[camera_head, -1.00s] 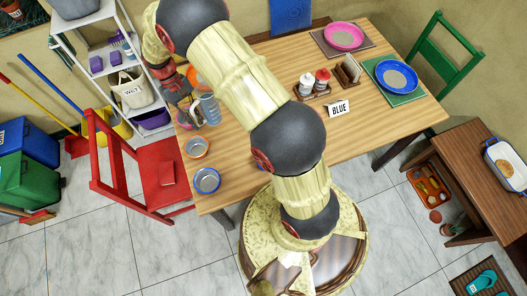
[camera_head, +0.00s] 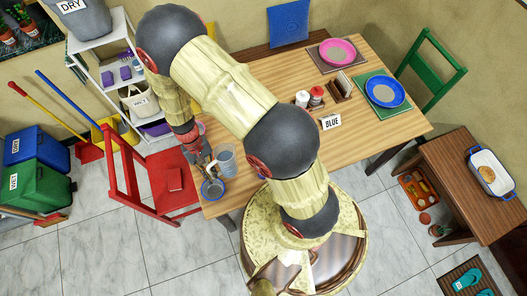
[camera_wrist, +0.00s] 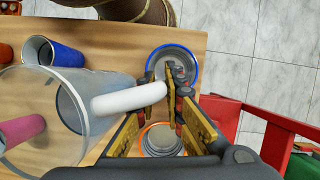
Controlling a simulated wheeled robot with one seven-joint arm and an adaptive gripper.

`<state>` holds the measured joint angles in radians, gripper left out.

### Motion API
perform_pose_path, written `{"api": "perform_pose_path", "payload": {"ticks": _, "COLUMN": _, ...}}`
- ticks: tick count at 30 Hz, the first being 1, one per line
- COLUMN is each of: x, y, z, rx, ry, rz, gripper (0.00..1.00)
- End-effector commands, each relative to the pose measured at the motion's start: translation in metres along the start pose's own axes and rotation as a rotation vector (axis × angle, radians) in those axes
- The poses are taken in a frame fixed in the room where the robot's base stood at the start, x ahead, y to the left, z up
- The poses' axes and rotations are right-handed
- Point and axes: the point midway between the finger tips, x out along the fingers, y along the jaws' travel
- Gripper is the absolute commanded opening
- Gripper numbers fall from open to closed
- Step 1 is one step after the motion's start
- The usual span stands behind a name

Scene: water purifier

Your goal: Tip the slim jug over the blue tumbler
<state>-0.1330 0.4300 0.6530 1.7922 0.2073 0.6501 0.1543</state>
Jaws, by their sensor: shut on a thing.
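A translucent grey-blue jug (camera_head: 226,160) stands out over the table's near left part and looks roughly upright. In the wrist view the jug (camera_wrist: 92,92) is large at the left, with a white handle (camera_wrist: 128,97). My gripper (camera_head: 204,160) is at the jug's left side; in the wrist view my gripper (camera_wrist: 163,82) is shut on the handle. A blue tumbler (camera_wrist: 67,57) shows beyond the jug in the wrist view, close to its upper edge in the picture. I cannot tell its gap to the jug. In the head view my arm hides the tumbler.
An orange-rimmed bowl (camera_wrist: 162,139) and a pink object (camera_wrist: 20,128) show in the wrist view. A red chair (camera_head: 172,180) stands left. Bottles (camera_head: 310,97) and a BLUE card (camera_head: 330,121) stand farther right.

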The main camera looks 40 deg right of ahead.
Motion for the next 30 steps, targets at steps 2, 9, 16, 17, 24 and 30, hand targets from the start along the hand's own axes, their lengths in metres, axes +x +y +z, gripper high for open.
{"api": "perform_pose_path", "payload": {"ticks": 2, "x": 0.006, "y": -0.001, "z": 0.016, "rx": 0.042, "ry": -0.005, "rz": -0.014, "gripper": 0.00}}
{"api": "perform_pose_path", "payload": {"ticks": 9, "x": 0.036, "y": -0.001, "z": 0.033, "rx": 0.175, "ry": -0.003, "rz": -0.069, "gripper": 0.00}}
{"api": "perform_pose_path", "payload": {"ticks": 16, "x": 0.050, "y": 0.001, "z": 0.024, "rx": 0.271, "ry": -0.001, "rz": -0.109, "gripper": 0.00}}
{"api": "perform_pose_path", "payload": {"ticks": 17, "x": 0.050, "y": 0.001, "z": 0.022, "rx": 0.277, "ry": -0.001, "rz": -0.112, "gripper": 0.00}}
{"api": "perform_pose_path", "payload": {"ticks": 24, "x": 0.050, "y": 0.002, "z": 0.013, "rx": 0.293, "ry": -0.001, "rz": -0.119, "gripper": 0.00}}
{"api": "perform_pose_path", "payload": {"ticks": 30, "x": 0.050, "y": 0.002, "z": 0.013, "rx": 0.294, "ry": -0.001, "rz": -0.118, "gripper": 0.00}}
